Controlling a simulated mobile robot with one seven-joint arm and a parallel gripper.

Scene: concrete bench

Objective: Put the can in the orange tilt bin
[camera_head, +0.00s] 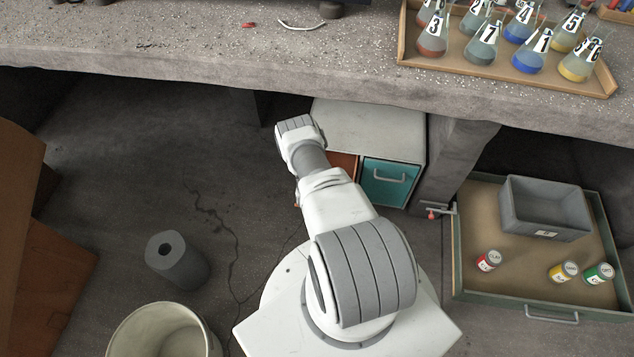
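Several small cans stand at the right in a shallow drawer-like tray (470,215): a red-labelled can (485,262), a yellow-labelled can (561,273) and a green-labelled can (597,274). Their label words are too small to read surely. The orange tilt bin (345,165) is in the pale cabinet under the bench, left of a teal bin front (388,182). My arm covers most of the orange bin, so I cannot tell how far it is tilted. My arm reaches up the middle of the view, and its gripper is hidden.
A grey box (545,222) stands in the tray behind the cans. A concrete post separates tray and cabinet. Flasks fill a wooden tray (500,70) on the bench (200,45). A grey cylinder (178,262) and a cream bucket (160,330) stand on the floor at left.

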